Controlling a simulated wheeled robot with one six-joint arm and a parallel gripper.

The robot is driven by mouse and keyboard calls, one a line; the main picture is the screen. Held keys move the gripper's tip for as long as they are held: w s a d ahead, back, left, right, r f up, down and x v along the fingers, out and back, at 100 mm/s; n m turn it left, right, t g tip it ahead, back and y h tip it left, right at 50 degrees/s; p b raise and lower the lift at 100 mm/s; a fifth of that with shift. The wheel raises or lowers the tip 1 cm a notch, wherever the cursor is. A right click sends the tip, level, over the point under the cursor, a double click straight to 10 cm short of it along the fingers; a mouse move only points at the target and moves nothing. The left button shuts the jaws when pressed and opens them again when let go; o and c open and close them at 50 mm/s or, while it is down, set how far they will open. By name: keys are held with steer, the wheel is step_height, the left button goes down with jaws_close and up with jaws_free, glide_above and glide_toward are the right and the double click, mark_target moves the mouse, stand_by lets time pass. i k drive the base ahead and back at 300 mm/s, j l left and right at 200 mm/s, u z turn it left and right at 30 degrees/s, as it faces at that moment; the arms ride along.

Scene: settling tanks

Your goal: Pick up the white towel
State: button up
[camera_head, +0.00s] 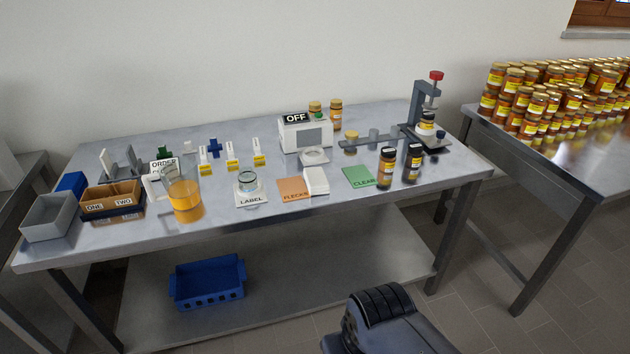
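A small white folded item (316,181), which looks like the white towel, lies on the metal table at the right edge of an orange mat marked FLECKS (291,191). I cannot tell for sure if it overlaps the mat. Nothing covers it from above. A dark part of my own body shows at the bottom of the view, below the table's front edge and apart from the towel. My gripper's fingers are not in view.
A green mat marked CLEAR (359,177) and two jars, one amber (386,168), stand to the towel's right. A glass on a LABEL card (249,198) and an amber jug (184,196) stand left.

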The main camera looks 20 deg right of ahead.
mark_target(317, 183)
steer(key=i+l, duration=1.35)
steer(key=j+u, duration=0.05)
steer(key=j, duration=0.05)
